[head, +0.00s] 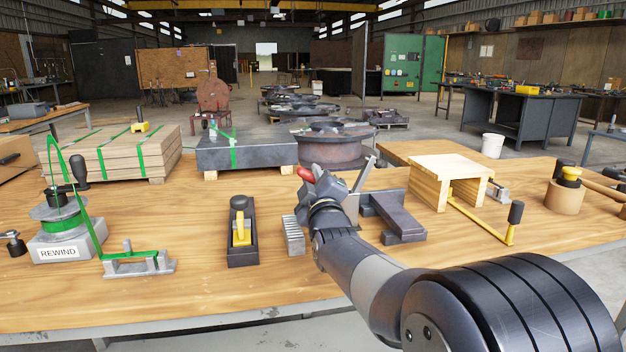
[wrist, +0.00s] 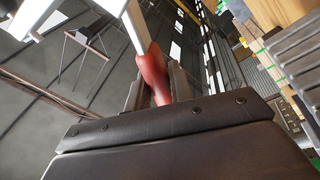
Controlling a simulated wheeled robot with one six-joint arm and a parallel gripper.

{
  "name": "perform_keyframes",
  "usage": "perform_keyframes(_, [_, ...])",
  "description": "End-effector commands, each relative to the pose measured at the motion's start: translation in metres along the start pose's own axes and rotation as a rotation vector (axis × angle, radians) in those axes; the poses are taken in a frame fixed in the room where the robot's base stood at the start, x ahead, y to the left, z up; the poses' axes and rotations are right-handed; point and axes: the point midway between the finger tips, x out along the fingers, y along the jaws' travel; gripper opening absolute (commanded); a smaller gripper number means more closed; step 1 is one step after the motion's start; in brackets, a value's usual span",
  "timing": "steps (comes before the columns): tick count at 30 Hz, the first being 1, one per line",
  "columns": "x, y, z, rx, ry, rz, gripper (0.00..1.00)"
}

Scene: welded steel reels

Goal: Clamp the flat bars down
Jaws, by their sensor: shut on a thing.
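My gripper (head: 318,184) is shut on a red handle (head: 306,174), held above the bench. In the wrist view the red handle (wrist: 153,72) sits between my two fingers (wrist: 150,88), with a pale bar running up from it. Dark flat bars (head: 398,214) lie on the bench just right of my wrist, one overlapping another. A grey steel upright (head: 363,174) stands tilted behind my wrist, beside the bars. My arm hides the lower part of this fixture, so I cannot tell how the handle joins it or whether anything presses on the bars.
A ribbed grey block (head: 293,235) lies left of my wrist. A wooden bridge (head: 449,172) and yellow crank (head: 485,226) stand right. The front middle of the bench is clear.

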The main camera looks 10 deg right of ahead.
Motion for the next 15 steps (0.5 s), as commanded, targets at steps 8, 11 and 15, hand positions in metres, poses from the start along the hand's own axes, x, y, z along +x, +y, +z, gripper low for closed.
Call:
perform_keyframes(8, [0.001, 0.005, 0.0, 0.054, -0.01, 0.008, 0.0])
perform_keyframes(11, [0.002, 0.009, 0.0, 0.104, -0.02, 0.013, 0.0])
perform_keyframes(15, [0.004, 0.018, 0.002, 0.205, -0.041, 0.026, 0.0])
